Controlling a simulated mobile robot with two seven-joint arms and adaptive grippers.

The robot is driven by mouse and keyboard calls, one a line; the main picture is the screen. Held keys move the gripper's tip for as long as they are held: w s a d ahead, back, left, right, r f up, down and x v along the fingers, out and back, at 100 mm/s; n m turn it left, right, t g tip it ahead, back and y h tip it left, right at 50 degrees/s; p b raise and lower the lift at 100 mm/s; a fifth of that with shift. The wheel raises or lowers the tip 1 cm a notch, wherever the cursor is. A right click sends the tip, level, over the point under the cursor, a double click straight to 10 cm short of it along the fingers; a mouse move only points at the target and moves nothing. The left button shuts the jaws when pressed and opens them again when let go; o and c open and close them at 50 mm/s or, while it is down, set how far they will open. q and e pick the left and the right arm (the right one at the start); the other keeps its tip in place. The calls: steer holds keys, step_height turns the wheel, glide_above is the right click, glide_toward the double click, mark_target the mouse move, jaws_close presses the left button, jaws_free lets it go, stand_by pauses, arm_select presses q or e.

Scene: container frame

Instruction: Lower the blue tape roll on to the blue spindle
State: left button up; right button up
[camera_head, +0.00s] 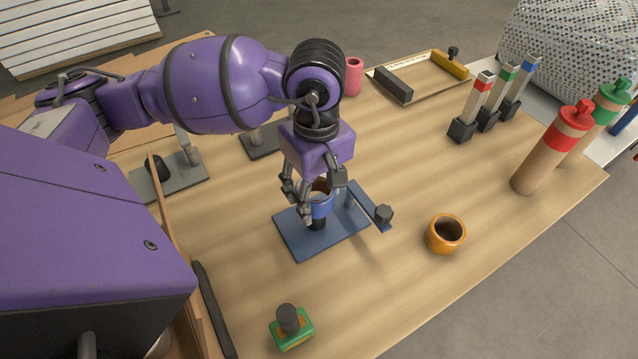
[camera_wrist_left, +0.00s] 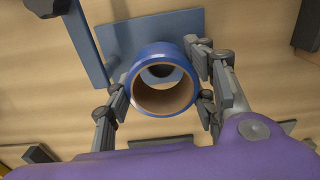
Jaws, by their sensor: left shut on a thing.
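The blue tape roll (camera_head: 320,208) has a brown core. My left gripper (camera_head: 312,200) is shut on it, with fingers on either side. The roll also shows in the left wrist view (camera_wrist_left: 150,51), open end facing the camera. A dark spindle part (camera_head: 317,225) shows just under the roll. Through the core, a dark round end (camera_wrist_left: 161,70) shows off-centre towards the top. I cannot tell whether it is inside the roll. My right gripper is not in view.
An orange roll (camera_head: 445,234) lies to the right on the wooden table. A green block with a dark knob (camera_head: 291,328) stands in front. Grey stands (camera_head: 180,180) are at the left, a pink roll (camera_head: 353,76) behind. Tall red and green cylinders stand far right.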

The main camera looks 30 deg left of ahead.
arm_select(q)
step_height(320, 180, down, 2)
steer(key=shift+f+b, duration=0.1)
steer(key=shift+b, duration=0.5)
steer(key=shift+f+b, duration=1)
steer(key=shift+f, duration=0.4)
steer(key=shift+f+b, duration=0.35)
steer(key=shift+f, duration=0.15)
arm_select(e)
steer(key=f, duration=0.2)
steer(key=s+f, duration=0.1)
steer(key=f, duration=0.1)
arm_select(q)
steer(key=o, duration=1.1)
steer(key=shift+o, duration=0.6)
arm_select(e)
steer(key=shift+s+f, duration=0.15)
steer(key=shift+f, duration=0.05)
arm_select(q)
step_height(320, 180, up, 12)
steer(key=shift+r, duration=0.1)
